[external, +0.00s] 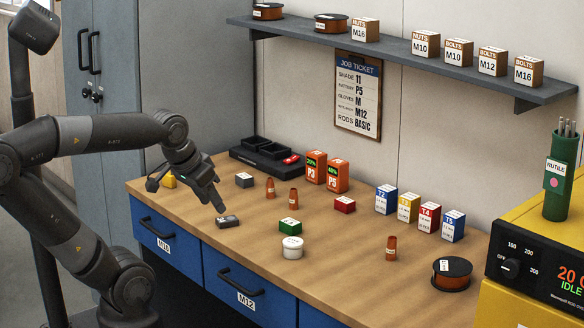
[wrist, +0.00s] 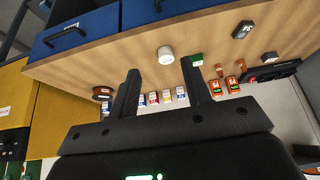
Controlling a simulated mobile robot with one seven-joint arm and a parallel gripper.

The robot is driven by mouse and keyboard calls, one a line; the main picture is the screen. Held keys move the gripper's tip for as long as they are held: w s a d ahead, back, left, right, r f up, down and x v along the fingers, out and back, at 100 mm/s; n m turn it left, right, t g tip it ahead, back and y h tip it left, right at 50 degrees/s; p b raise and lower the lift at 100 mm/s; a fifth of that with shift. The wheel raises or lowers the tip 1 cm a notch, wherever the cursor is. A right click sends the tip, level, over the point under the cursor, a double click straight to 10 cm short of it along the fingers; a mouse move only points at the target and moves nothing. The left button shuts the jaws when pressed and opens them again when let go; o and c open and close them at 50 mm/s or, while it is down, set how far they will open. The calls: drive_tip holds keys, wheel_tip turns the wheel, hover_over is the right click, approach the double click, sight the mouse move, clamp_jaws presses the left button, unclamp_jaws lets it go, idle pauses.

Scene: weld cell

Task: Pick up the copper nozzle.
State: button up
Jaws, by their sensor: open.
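Three small copper-coloured cones that look like nozzles stand upright on the wooden bench: the left nozzle (external: 270,188), the middle nozzle (external: 293,198) just right of it, and the right nozzle (external: 391,249) near the spool. Their labels are too small to read. My gripper (external: 187,193) is open and empty above the left part of the bench, left of all three and apart from them. In the wrist view my gripper (wrist: 160,72) shows two spread fingers with nothing between them. Two small copper shapes, probably nozzles, show right of the fingers there.
The bench (external: 330,255) also holds a dark grey block (external: 228,221), a green block (external: 290,227), a white jar (external: 292,248), a red block (external: 345,204), orange batteries (external: 337,176), several small boxes and a spool (external: 451,274). A black tray (external: 264,157) stands behind. A shelf (external: 400,55) overhangs the back.

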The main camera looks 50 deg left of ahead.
drive_tip(key=shift+o, duration=0.4)
drive_tip(key=m+g+h, duration=0.2)
drive_tip(key=m, duration=0.3)
hover_over(390, 238)
drive_tip(key=s, duration=0.3)
wheel_tip(390, 238, down, 8)
drive_tip(key=x, duration=0.4)
drive_tip(key=shift+a+f, duration=0.35)
drive_tip(key=shift+f, duration=0.1)
drive_tip(key=shift+t, duration=0.3)
drive_tip(key=shift+a+x, duration=0.15)
drive_tip(key=shift+x, duration=1.25)
drive_tip(key=shift+a+x, duration=0.1)
drive_tip(key=shift+x, duration=1.25)
drive_tip(key=shift+w, duration=0.1)
clamp_jaws()
